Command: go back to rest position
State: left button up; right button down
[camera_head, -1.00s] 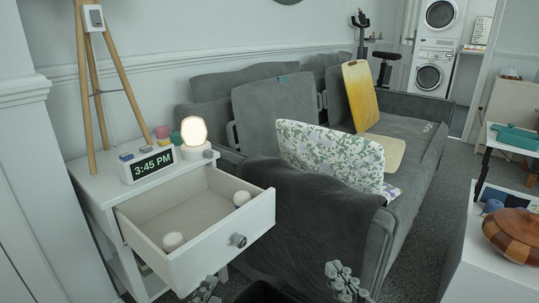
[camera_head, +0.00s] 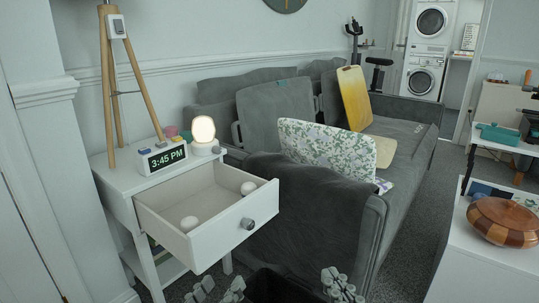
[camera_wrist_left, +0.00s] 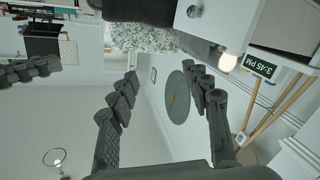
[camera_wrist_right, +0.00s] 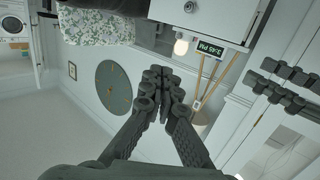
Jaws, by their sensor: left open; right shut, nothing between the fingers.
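My left gripper (camera_head: 217,290) shows at the bottom edge of the head view, in front of the open drawer and apart from it. In the left wrist view (camera_wrist_left: 168,100) its fingers are spread with nothing between them. My right gripper (camera_head: 340,285) shows at the bottom of the head view, to the right of the left one. In the right wrist view (camera_wrist_right: 157,85) its fingers meet and hold nothing. Both grippers are in free air and touch nothing that I can see.
The white nightstand's drawer (camera_head: 225,237) stands open with two white round items inside. A digital clock (camera_head: 163,158) and lit lamp (camera_head: 203,130) stand on top. A grey sofa (camera_head: 400,165) lies behind. A white table (camera_head: 470,262) with a wooden bowl (camera_head: 503,222) is at right.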

jog(key=s+d+f+g+h+p, duration=0.1)
jog(key=d+f+g+h+p, duration=0.2)
jog(key=f, duration=0.5)
jog(key=s+d+f+g+h+p, duration=0.1)
jog(key=s+d+f+g+p, duration=0.15)
jog(key=d+f+g, duration=0.4)
pick_arm(q)
jog(key=s+a+f+g+y+p, duration=0.1)
jog(key=s+a+f+g+y, duration=0.1)
jog(key=s+a+f+g, duration=0.2)
jog(key=s+a+f+m+g+y+p, duration=0.1)
jog(key=s+a+f+g+y, duration=0.2)
jog(key=a+f, duration=0.5)
jog(key=s+a+f+g+y+p, duration=0.2)
jog(key=s+a+f+g, duration=0.4)
jog(key=f, duration=0.5)
jog(key=shift+s+a+m+y, duration=0.15)
jog(key=shift+m+y, duration=0.15)
jog(key=shift+m, duration=0.1)
pick_arm(e)
jog(key=s+d+f+m+g+h, duration=0.2)
jog(key=s+d+f+g, duration=0.2)
jog(key=s+d+f, duration=0.3)
notch_tip(320, 180, down, 4)
jog(key=shift+s+f, duration=0.2)
jog(key=shift+s, duration=0.8)
